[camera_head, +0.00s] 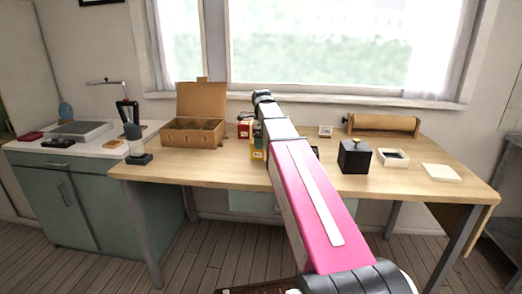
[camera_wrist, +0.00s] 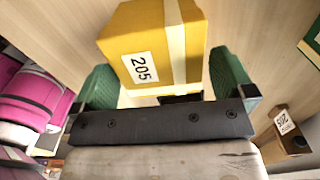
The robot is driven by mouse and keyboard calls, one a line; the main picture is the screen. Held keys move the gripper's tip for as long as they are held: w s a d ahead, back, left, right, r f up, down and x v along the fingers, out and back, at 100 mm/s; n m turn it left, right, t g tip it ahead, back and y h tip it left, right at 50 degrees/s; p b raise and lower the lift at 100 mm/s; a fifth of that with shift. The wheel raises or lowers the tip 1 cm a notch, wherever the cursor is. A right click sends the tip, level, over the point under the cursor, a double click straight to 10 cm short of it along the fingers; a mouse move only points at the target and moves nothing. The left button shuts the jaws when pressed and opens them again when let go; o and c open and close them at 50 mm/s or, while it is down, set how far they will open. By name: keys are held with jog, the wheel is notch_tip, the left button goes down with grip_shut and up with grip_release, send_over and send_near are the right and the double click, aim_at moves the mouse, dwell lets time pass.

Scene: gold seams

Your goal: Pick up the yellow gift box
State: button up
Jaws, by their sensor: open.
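The yellow gift box (camera_wrist: 150,45) has a pale ribbon band and a white label reading 205. In the wrist view it lies between the two green finger pads of my open gripper (camera_wrist: 165,86). A gap shows on each side of the box, more clearly near the pads' lower ends. I cannot tell whether either pad touches it. In the head view only a yellow part of the box (camera_head: 257,153) shows on the wooden table, beside my arm, which hides the rest.
A brown labelled box (camera_wrist: 287,133) and a green-edged item (camera_wrist: 312,42) are at the right in the wrist view.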

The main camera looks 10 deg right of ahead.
aim_at(258, 154)
notch_tip(258, 154, down, 4)
jog(key=shift+a+r, duration=0.15)
jog(key=shift+r, duration=0.1)
jog(key=shift+w, duration=0.1)
jog(key=c, duration=0.9)
jog(key=shift+o, duration=0.2)
jog(key=shift+r, duration=0.1)
